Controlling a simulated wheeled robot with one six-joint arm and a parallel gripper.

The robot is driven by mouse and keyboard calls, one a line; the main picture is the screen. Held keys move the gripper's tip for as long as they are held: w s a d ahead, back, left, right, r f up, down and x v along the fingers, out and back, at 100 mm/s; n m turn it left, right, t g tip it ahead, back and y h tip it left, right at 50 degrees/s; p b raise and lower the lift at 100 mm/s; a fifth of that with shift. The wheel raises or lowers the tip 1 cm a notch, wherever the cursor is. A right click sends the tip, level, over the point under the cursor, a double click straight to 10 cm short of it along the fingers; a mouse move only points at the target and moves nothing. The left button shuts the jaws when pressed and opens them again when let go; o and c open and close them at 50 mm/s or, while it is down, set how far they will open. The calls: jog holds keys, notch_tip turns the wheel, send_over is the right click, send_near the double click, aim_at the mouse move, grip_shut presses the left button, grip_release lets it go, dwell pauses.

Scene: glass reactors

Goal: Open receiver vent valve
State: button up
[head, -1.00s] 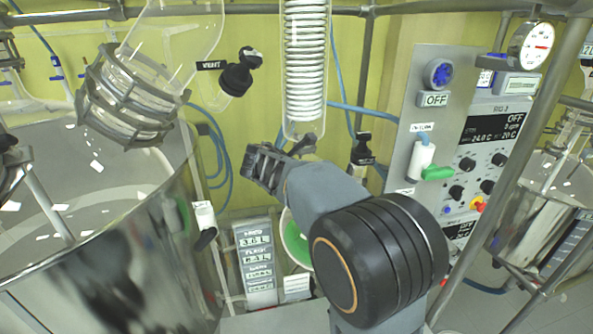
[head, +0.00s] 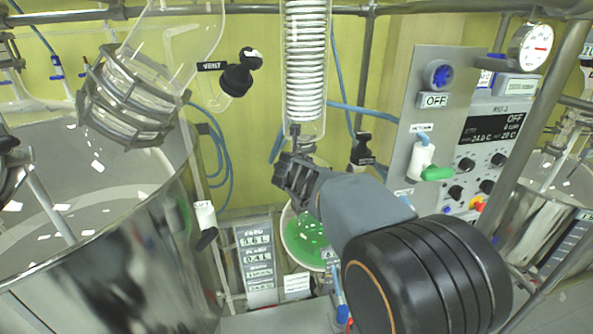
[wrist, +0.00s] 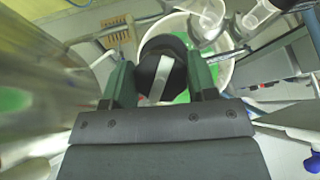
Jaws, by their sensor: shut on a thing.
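My gripper (head: 286,172) is below the glass coil condenser in the head view, its fingers pointing up and left. In the wrist view my gripper (wrist: 160,76) has a dark finger on each side of a round black knob (wrist: 176,46) with a pale bar across it. It is shut on this knob. In the head view my fingers and wrist hide the knob, so its label and turn angle cannot be read there. Another black knob (head: 236,80) stands apart at the upper left, beside a "VENT" label (head: 212,66).
The coil condenser (head: 305,60) hangs just above my gripper. A black valve (head: 362,150) is to its right. A white bowl with green contents (head: 307,235) is below. A large steel vessel (head: 120,250) fills the left; a control panel (head: 440,140) stands right.

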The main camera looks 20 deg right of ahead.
jog(key=shift+n+y, duration=0.6)
jog(key=shift+n, duration=0.8)
jog(key=shift+n, duration=0.4)
jog(key=o, duration=0.9)
jog(key=v, duration=1.3)
jog(key=shift+s+r+b, duration=0.15)
jog(key=shift+s+b, duration=0.25)
jog(key=shift+s, duration=0.05)
